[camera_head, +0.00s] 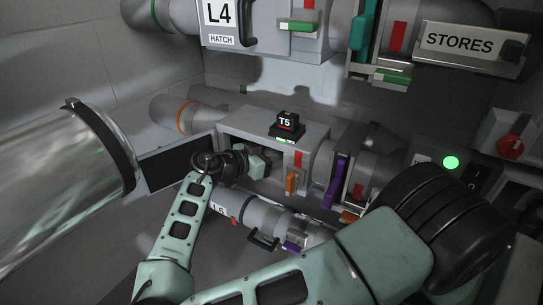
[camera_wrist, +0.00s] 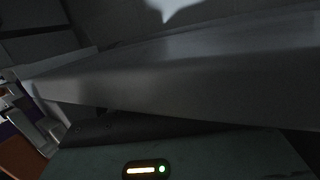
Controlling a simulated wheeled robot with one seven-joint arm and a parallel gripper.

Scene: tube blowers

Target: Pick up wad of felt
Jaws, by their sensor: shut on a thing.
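The T5 box (camera_head: 240,125) has an open front, with its dark hatch door (camera_head: 178,163) swung out to the left. My gripper (camera_head: 271,163) reaches into this opening from the left. Its pale green body shows at the mouth, and its fingertips are hidden in the dark inside. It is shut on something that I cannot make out. No wad of felt can be seen in either view. In the wrist view the box's grey edge (camera_wrist: 180,85) fills the middle, just beyond the gripper's green housing with its small lights.
An orange handle (camera_head: 291,182) and a purple lever (camera_head: 336,182) stand right of the opening. A lower tube (camera_head: 285,222) with a black handle runs below. The L4 hatch (camera_head: 219,15) and the STORES tube (camera_head: 459,43) are above. A large clear cylinder (camera_head: 60,165) is at left.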

